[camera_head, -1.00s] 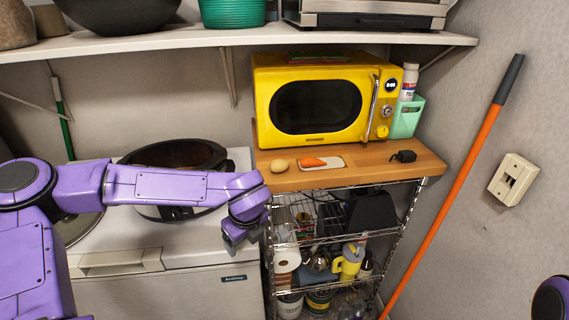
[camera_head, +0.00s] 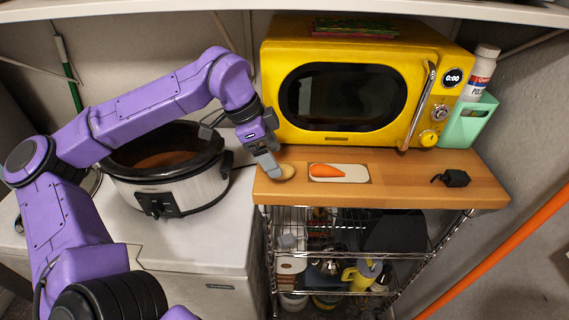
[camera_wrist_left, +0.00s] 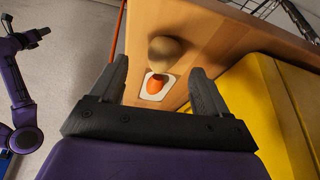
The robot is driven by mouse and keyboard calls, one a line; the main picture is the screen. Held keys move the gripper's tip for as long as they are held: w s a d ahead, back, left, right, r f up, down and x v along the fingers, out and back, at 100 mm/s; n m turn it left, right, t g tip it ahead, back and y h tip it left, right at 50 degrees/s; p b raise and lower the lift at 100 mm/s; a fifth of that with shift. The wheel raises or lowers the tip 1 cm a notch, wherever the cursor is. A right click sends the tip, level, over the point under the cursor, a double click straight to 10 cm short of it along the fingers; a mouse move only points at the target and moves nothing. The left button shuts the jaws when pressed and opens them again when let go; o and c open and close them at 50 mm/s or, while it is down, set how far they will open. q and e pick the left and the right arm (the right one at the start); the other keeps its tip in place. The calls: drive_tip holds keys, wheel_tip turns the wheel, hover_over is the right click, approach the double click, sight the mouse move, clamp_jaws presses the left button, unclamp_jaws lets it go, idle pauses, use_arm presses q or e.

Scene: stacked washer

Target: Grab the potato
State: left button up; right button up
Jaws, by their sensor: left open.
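The potato (camera_head: 287,171) is a small tan lump on the left end of the wooden shelf top, in front of the yellow microwave. In the left wrist view the potato (camera_wrist_left: 167,51) shows beyond and between my open fingertips. My left gripper (camera_head: 270,170) is open at the potato's left side in the head view, with a finger overlapping its edge. I cannot tell whether it touches. The left gripper (camera_wrist_left: 160,75) holds nothing in the wrist view.
An orange carrot (camera_head: 340,173) lies on a white board right of the potato. The yellow microwave (camera_head: 345,90) stands close behind. A small black object (camera_head: 453,178) lies at the right of the wooden top (camera_head: 410,185).

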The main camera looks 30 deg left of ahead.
sight(280, 163)
use_arm(q)
drive_tip(key=x, duration=0.4)
drive_tip(key=shift+w+a+f+p, duration=0.1)
drive_tip(key=shift+w+f+p, duration=0.1)
drive_tip(key=shift+w+p, duration=0.15)
drive_tip(key=shift+s+r, duration=0.1)
drive_tip(key=shift+s, duration=0.1)
drive_tip(key=shift+c, duration=1.2)
drive_tip(key=c, duration=0.9)
